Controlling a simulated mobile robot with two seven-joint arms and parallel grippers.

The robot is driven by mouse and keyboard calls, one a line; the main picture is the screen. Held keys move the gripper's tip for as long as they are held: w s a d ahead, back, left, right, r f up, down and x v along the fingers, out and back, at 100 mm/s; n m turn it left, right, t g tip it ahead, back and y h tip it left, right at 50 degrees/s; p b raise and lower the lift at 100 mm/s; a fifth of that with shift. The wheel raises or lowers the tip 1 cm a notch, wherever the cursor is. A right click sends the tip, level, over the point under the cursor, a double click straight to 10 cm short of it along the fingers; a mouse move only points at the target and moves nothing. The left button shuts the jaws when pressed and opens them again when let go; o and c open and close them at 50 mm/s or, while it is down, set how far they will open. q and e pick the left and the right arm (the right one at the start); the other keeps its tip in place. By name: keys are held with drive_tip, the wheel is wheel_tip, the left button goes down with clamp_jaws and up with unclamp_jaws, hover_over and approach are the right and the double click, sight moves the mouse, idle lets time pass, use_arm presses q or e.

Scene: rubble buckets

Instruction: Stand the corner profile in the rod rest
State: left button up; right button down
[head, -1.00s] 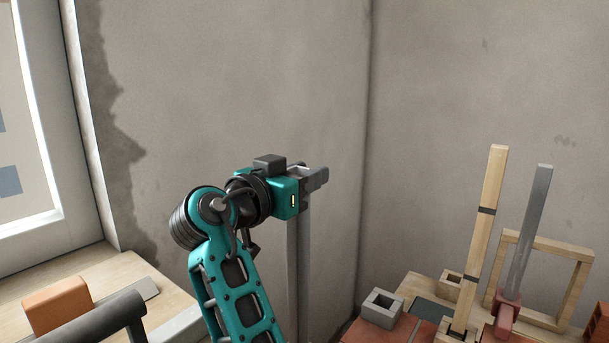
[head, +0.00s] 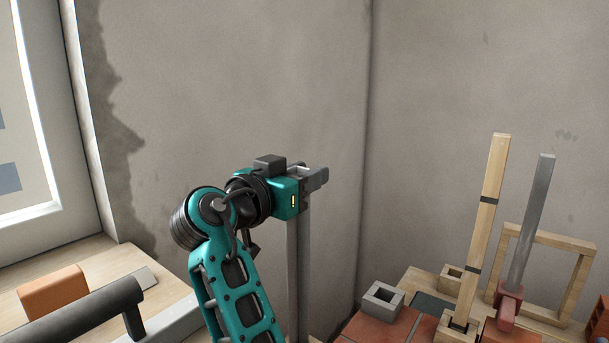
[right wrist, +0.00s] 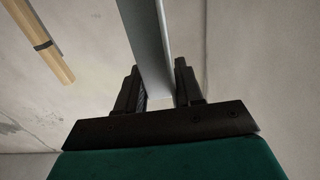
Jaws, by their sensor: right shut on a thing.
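The corner profile (head: 298,262) is a long, thin grey strip hanging upright in the head view. Its lower end is out of frame. My right gripper (head: 314,179) is shut on it near its top. In the right wrist view the profile (right wrist: 149,45) runs between the two dark fingers (right wrist: 162,88). On the right, a banded wooden rod (head: 486,225) stands in a wooden socket (head: 456,331), and a grey bar (head: 531,220) leans in a red holder (head: 508,304) before a wooden frame (head: 580,285). I cannot tell which is the rod rest. My left gripper is out of view.
A hollow grey block (head: 383,299) sits near the wall corner on the right. Plain walls rise behind my right gripper.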

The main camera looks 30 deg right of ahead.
drive_tip(key=shift+f, duration=0.1)
drive_tip(key=shift+f+b, duration=1.9)
drive_tip(key=shift+f, duration=0.15)
drive_tip(key=c, duration=0.6)
unclamp_jaws()
drive_tip(key=shift+c, duration=0.2)
drive_tip(key=shift+r, duration=0.1)
wheel_tip(320, 180, up, 13)
drive_tip(key=p, duration=1.2)
drive_tip(key=d+p, duration=0.6)
drive_tip(key=d, duration=1.5)
drive_tip(key=shift+w, duration=0.1)
